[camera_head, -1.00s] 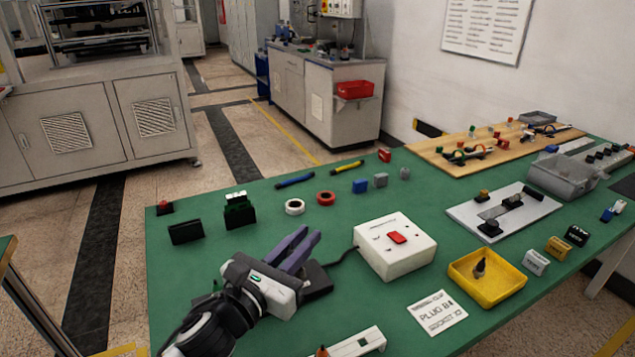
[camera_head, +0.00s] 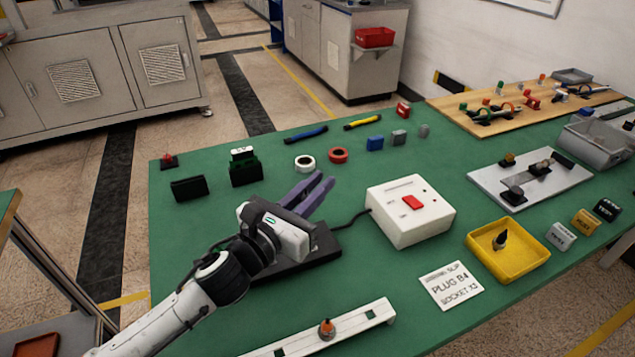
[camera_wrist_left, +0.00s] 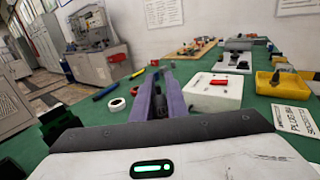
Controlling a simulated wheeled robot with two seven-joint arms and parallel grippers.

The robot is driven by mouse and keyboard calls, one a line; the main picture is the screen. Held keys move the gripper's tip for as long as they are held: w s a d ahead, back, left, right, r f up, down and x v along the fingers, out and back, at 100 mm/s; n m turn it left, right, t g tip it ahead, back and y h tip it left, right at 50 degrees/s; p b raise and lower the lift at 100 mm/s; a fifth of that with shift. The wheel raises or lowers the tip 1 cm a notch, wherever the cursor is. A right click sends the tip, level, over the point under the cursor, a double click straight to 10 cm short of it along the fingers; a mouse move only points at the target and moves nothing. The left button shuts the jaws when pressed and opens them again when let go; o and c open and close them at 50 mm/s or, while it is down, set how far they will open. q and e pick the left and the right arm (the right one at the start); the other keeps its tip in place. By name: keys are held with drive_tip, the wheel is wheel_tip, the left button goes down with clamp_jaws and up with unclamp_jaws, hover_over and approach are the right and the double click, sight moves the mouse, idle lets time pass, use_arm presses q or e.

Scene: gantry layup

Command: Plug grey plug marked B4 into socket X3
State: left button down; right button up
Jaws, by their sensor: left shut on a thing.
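My left gripper (camera_head: 312,190), with purple fingers, is above the black block (camera_head: 318,243) beside the white box. It is shut on a small dark thing (camera_wrist_left: 158,104), mostly hidden between the fingers in the left wrist view; I cannot read any marking on it. The white slip (camera_head: 450,286) reads "PLUG B4" and "SOCKET X3". A dark upright piece (camera_head: 501,239) stands in the yellow tray (camera_head: 482,264). I cannot make out a B4 or X3 label on any part. My right gripper is not in view.
The white box (camera_head: 388,222) with a red switch has a black cord running to the black block. A white rail (camera_head: 360,328) lies at the front. A grey plate (camera_head: 480,184) and small labelled blocks (camera_head: 562,236) are at the right. Green table is clear left of the black block.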

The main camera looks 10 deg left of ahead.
use_arm(q)
wheel_tip(320, 180, down, 2)
drive_tip(key=shift+f+b, duration=0.15)
drive_tip(key=shift+b, duration=0.4)
drive_tip(key=shift+f+b, duration=0.5)
drive_tip(key=shift+f, duration=0.4)
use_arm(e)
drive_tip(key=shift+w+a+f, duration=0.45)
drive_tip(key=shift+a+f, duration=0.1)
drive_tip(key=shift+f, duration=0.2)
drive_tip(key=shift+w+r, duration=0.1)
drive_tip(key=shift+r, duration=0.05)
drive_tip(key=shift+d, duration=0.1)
use_arm(q)
drive_tip(key=shift+p, duration=0.3)
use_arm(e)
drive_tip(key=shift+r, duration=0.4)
